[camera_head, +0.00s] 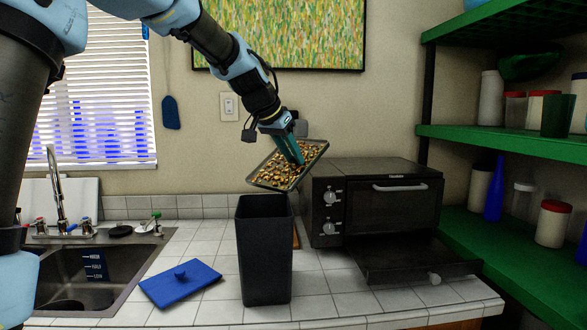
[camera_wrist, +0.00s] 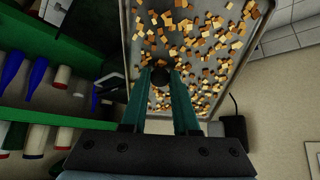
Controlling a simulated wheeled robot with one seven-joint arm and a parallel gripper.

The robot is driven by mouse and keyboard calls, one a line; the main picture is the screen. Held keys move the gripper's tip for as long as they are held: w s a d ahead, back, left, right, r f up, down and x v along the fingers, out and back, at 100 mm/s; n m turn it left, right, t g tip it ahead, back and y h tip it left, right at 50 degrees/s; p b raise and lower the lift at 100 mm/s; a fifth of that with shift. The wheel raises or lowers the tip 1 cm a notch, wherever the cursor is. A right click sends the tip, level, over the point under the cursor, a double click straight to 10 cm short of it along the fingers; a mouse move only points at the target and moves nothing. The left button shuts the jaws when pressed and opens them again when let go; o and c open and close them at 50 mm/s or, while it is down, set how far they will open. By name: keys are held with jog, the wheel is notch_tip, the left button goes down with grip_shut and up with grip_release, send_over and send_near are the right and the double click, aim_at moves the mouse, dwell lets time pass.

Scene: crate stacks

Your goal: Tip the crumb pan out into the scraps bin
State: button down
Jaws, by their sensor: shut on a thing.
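The crumb pan (camera_head: 314,160) is a shallow grey metal tray covered with brown and tan crumbs. My gripper (camera_head: 296,158) is shut on it, with its teal fingers reaching over the right part of the pan. The pan is in the air above the scraps bin (camera_head: 265,255), tilted with its lower left edge over the bin's opening. In the wrist view the pan (camera_wrist: 128,28) fills the upper middle, crumbs spread across it, and the fingertips (camera_wrist: 160,76) meet at a dark knob. The bin is tall, dark and upright on the counter. Its inside is hidden.
A blue lid (camera_head: 181,283) with a knob lies left of the bin. A dark toaster oven (camera_head: 385,207) stands right, its lower drawer (camera_head: 415,262) pulled out. A sink (camera_head: 85,275) is at left. Green shelves (camera_head: 510,138) with jars stand at right.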

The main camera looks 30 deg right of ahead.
jog(key=shift+s+a+f+t+h+b, duration=0.15)
jog(key=shift+a+h+b, duration=0.3)
jog(key=shift+b, duration=1.7)
jog(key=shift+s+a+t+h+b, duration=0.1)
jog(key=shift+a+t+h+b, duration=0.3)
jog(key=shift+b, duration=1.7)
jog(key=h+b, duration=0.1)
jog(key=b, duration=0.2)
jog(key=shift+a+b, duration=0.1)
jog(key=shift+b, duration=0.3)
jog(key=b, duration=0.3)
jog(key=a+r+h+b, duration=0.1)
jog(key=b, duration=0.2)
jog(key=shift+s+t+h+b, duration=0.25)
jog(key=shift+b, duration=0.05)
jog(key=b, duration=0.2)
jog(key=a+h+b, duration=0.1)
jog(key=b, duration=0.1)
jog(key=shift+s+r+b, duration=0.15)
jog(key=shift+r+b, duration=0.05)
jog(key=shift+b, duration=0.1)
jog(key=shift+s+a+r+t+h+b, duration=0.1)
jog(key=shift+r+t+h+b, duration=0.2)
jog(key=shift+b, duration=0.5)
jog(key=shift+s+a+r+h+b, duration=0.15)
jog(key=shift+a+h+b, duration=0.45)
jog(key=shift+b, duration=3)
